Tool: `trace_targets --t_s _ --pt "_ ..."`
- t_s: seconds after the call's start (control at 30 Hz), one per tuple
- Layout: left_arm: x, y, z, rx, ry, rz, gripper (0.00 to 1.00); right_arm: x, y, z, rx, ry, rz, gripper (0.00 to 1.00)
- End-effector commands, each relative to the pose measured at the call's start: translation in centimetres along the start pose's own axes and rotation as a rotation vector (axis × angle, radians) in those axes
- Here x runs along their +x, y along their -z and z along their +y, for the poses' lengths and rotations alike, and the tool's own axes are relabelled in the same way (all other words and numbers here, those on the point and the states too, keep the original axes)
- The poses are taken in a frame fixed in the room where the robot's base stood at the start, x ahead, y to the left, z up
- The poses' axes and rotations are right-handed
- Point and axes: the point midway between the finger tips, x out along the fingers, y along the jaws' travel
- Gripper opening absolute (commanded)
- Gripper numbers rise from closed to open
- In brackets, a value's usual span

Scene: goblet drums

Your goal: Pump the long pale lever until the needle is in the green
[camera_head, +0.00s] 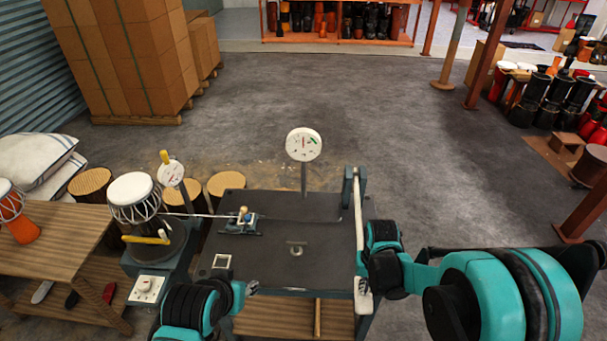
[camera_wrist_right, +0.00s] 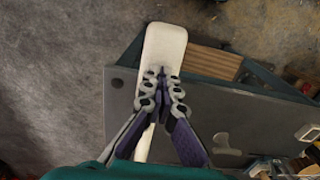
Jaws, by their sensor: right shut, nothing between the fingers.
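The long pale lever (camera_head: 358,225) runs along the right edge of the dark bench top (camera_head: 275,262), from a teal post down to a wide pale end. That end (camera_wrist_right: 165,40) fills the upper middle of the right wrist view. My right gripper (camera_wrist_right: 162,74) is shut and empty, its fingertips over the pale end; whether they touch it is unclear. In the head view the right gripper (camera_head: 364,279) is small beside the lever. A round white gauge (camera_head: 303,145) on a post has a green patch at upper right; its needle is too small to read. My left gripper (camera_head: 249,288) is near the bench's front left corner, its jaws unclear.
A small clamp (camera_head: 241,222) sits on the bench top. A goblet drum (camera_head: 133,198) stands on a machine at the left, near a smaller dial (camera_head: 171,173). A wooden table (camera_head: 62,240) is farther left. Open floor lies behind the bench.

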Motion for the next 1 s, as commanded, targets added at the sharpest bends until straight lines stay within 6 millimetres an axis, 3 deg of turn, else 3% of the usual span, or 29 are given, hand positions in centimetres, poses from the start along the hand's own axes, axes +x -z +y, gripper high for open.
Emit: trace_targets --t_s 0.13,0.27,1.0 --pt "1.8 -1.3 0.0 0.0 0.0 0.0 0.4 2.4 0.0 0.0 0.0 0.0 -0.003 0.0" --pt "0.6 -0.4 0.0 0.0 0.0 0.0 0.4 0.7 -0.1 0.0 0.0 0.0 -0.003 0.0" --pt "-8.8 6.3 0.0 0.0 0.0 0.0 0.4 -15.0 -1.1 0.0 0.0 0.0 -0.003 0.0"
